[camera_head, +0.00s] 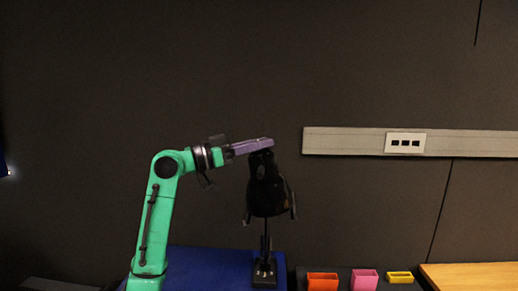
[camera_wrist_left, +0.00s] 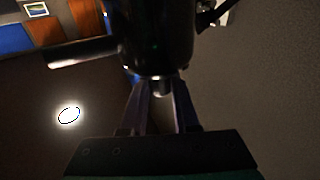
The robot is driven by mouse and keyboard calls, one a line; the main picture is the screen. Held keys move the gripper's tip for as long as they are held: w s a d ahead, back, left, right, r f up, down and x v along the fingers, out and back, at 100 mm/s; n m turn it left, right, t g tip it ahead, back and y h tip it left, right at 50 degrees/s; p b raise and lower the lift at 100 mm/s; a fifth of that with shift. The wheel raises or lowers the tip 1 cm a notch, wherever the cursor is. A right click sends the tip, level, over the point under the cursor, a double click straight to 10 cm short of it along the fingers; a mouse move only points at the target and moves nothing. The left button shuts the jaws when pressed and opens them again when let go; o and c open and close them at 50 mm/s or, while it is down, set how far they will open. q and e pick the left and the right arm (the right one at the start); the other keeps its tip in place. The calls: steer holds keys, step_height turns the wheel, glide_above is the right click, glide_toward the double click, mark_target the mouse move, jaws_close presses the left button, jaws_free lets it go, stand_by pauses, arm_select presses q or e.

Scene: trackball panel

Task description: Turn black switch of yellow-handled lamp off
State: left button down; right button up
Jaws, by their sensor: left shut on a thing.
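A black lamp (camera_head: 267,195) stands on a thin dark stem with a dark base, on a blue surface (camera_head: 205,262). Handle-like bars stick out at its lower sides; no yellow shows clearly on them. My left gripper (camera_head: 268,143) reaches in from the left at the top of the lamp head. In the left wrist view the lamp's dark body (camera_wrist_left: 155,35) fills the top middle. My left gripper's fingers (camera_wrist_left: 160,92) are shut on a small dark knob, seemingly the black switch (camera_wrist_left: 161,87), at the lamp's end. The fingers partly hide it. My right gripper is out of view.
An orange container (camera_head: 322,282), a pink container (camera_head: 364,280) and a yellow container (camera_head: 399,277) stand right of the lamp base. A wooden surface (camera_head: 470,277) lies at the far right. A wall rail with a socket panel (camera_head: 405,143) runs behind. The space around the lamp head is clear.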

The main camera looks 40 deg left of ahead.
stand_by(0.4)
arm_select(q)
steer(key=c, duration=0.7)
jaws_free()
steer(key=shift+d, duration=0.1)
steer(key=shift+o, duration=0.2)
steer(key=shift+f, duration=0.1)
steer(key=shift+s+a+f+b, duration=0.1)
steer(key=shift+s+a+b, duration=0.1)
steer(key=shift+b, duration=0.1)
steer(key=b+v, duration=0.7)
steer(key=v, duration=0.7)
